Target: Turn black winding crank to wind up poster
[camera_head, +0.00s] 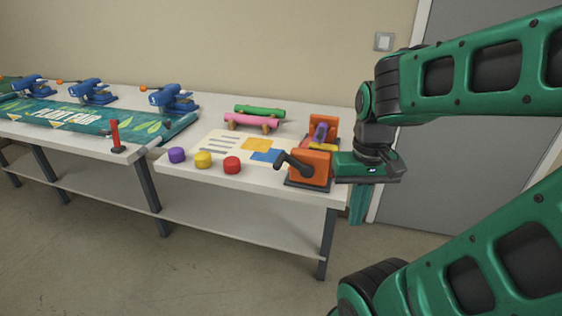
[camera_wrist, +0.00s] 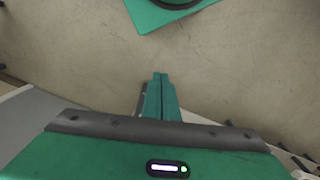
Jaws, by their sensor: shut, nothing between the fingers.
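The black winding crank (camera_head: 297,166) sticks out to the left from the front orange block (camera_head: 315,168) of a stand at the table's right end. A second orange block (camera_head: 325,127) stands behind it, with purple and yellow parts near it. A poster sheet (camera_head: 218,151) with grey lines and yellow and blue shapes lies flat on the tabletop left of the stand. My gripper (camera_head: 357,220) points down beside the table's right end, apart from the crank. Its teal fingers are shut and empty in the wrist view (camera_wrist: 160,77). The gripper housing hides the stand's right side.
Purple (camera_head: 177,155), yellow (camera_head: 203,160) and red (camera_head: 232,165) pieces line the table's front edge (camera_head: 240,187). Green and pink rolls (camera_head: 252,121) lie behind the sheet. A banner table with blue devices stands left. The floor in front is clear.

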